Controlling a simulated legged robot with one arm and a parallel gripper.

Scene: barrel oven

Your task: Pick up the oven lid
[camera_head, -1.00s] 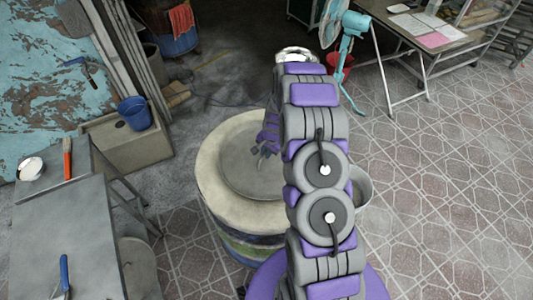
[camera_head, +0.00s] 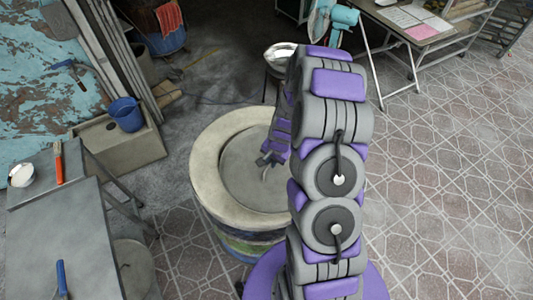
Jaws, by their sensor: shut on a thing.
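The oven lid (camera_head: 243,183) is a round grey disc at the top of the barrel oven (camera_head: 209,171), inside its wide pale rim. My gripper (camera_head: 268,163) is purple and grey and is over the lid's middle. It is shut on the lid, at what looks like a small handle, though the fingertips are small and partly hidden. My arm hides the right part of the lid and rim. I cannot tell clearly whether the lid is raised off the oven.
A grey table (camera_head: 62,240) with blue- and red-handled tools stands at left. Behind it a blue bucket (camera_head: 127,113) sits on a concrete basin (camera_head: 137,150). A metal bowl (camera_head: 281,53) is behind the oven. A paper-covered desk (camera_head: 405,28) is at back right. The tiled floor at right is clear.

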